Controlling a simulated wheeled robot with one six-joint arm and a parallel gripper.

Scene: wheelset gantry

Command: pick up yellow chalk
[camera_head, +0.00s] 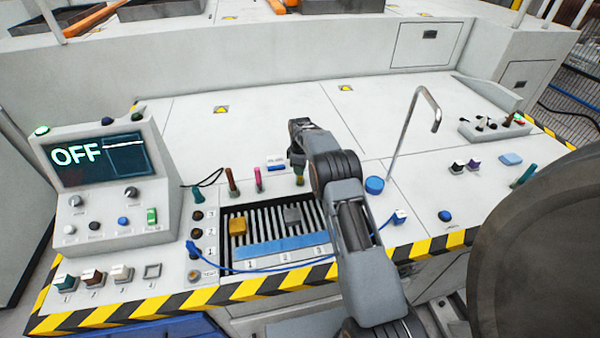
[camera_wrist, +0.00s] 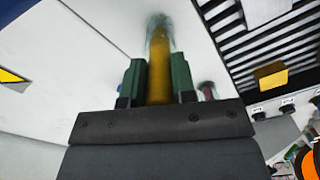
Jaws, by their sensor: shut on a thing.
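The yellow chalk (camera_wrist: 159,62) stands between the two green fingers of my gripper (camera_wrist: 158,80) in the wrist view. The fingers are closed on its sides, and its far end sticks out past them with a blurred, pale cap around it. In the head view my gripper (camera_head: 299,165) points down at the back edge of the slatted tray. There the chalk is mostly hidden by my arm, and I cannot tell whether it is clear of the panel.
A brown stick (camera_head: 231,178) and a pink stick (camera_head: 258,178) stand to the left. The slatted tray (camera_head: 265,220) holds a yellow block (camera_head: 238,226) and a grey block (camera_head: 292,215). A bent metal pipe (camera_head: 409,130) rises to the right.

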